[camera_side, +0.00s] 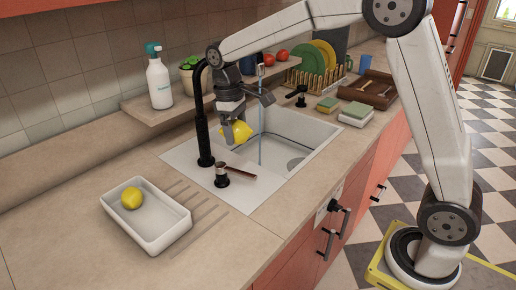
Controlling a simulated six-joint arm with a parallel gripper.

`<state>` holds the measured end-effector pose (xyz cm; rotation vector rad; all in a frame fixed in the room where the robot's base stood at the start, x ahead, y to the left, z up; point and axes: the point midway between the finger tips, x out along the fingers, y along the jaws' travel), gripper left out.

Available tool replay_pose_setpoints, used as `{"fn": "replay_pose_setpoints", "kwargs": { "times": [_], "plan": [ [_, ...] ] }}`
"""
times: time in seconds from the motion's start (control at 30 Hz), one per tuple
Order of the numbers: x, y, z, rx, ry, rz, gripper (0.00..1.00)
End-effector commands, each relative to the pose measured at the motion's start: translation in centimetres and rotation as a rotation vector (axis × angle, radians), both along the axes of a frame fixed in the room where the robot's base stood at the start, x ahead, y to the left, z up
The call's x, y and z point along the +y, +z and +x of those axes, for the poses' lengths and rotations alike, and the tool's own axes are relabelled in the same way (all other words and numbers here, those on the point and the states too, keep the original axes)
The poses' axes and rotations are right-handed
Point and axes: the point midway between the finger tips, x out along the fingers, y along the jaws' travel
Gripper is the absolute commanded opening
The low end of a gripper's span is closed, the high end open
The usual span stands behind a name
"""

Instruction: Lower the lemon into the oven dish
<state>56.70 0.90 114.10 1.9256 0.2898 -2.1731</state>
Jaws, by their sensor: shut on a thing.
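A yellow lemon (239,132) is held by my gripper (231,128) above the left part of the sink, just right of the black tap. The fingers are shut on it. The white oven dish (172,234) stands on the counter at the front left, left of the sink. Another lemon (131,198) lies inside the dish at its left end. My gripper is behind and to the right of the dish, well apart from it.
The black tap (203,130) rises between the held lemon and the dish side. A short black handle (221,174) stands at the sink's front left. A spray bottle (158,80) is on the back ledge. Counter around the dish is clear.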

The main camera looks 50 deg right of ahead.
Motion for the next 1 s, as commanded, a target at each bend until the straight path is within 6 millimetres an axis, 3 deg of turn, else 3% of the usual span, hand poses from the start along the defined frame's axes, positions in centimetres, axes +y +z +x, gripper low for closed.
{"fn": "replay_pose_setpoints", "kwargs": {
  "times": [0.6,1.0],
  "plan": [
    [7.5,0.0,2.6,0.000,0.004,0.000,0.20],
    [12.5,-1.9,4.3,0.001,0.004,0.000,0.20]
  ]
}}
